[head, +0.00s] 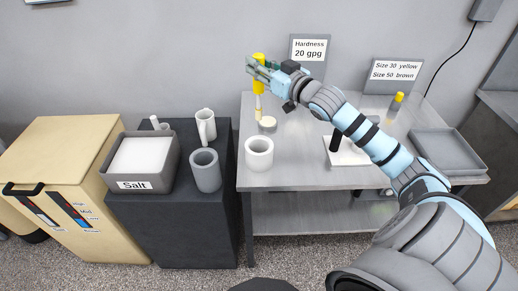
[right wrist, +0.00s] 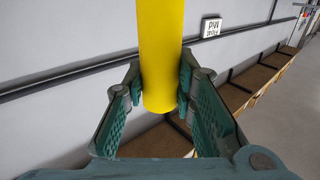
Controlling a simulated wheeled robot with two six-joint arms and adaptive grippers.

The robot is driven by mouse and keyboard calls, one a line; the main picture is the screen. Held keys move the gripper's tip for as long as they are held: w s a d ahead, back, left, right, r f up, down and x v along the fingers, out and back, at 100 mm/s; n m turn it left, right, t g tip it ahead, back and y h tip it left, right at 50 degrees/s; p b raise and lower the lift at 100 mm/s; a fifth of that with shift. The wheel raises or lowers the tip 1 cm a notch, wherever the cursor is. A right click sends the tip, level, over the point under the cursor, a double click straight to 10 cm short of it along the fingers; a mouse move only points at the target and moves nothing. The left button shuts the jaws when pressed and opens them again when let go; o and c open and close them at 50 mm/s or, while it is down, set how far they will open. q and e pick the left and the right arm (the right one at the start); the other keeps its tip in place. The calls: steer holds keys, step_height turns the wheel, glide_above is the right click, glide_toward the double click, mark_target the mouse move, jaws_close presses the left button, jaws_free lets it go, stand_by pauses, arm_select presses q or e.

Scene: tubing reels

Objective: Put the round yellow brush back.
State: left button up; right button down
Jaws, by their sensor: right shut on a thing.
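The round yellow brush (head: 259,88) is upright in my right gripper (head: 256,70), with a yellow handle and a pale narrow lower end. The gripper is shut on the handle, which also shows between the fingers in the right wrist view (right wrist: 161,50). The brush's lower end is over the back left of the grey table (head: 300,125), close to a small round pale piece (head: 267,124); I cannot tell whether it touches anything. A white mug (head: 259,155) stands in front of it. My left gripper is out of view.
A yellow-topped item (head: 398,99) stands by the size sign (head: 395,74). A white plate with a black upright (head: 348,155) and a grey tray (head: 450,150) are on the right. A dark cabinet (head: 170,225) at left holds a salt bin (head: 146,186) and cups (head: 205,170).

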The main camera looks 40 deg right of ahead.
mark_target(260, 91)
step_height(260, 91, down, 8)
steer(key=shift+w+d+f, duration=0.1)
steer(key=shift+d, duration=0.05)
step_height(260, 91, down, 12)
steer(key=b, duration=0.8)
steer(key=c, duration=1.3)
jaws_free()
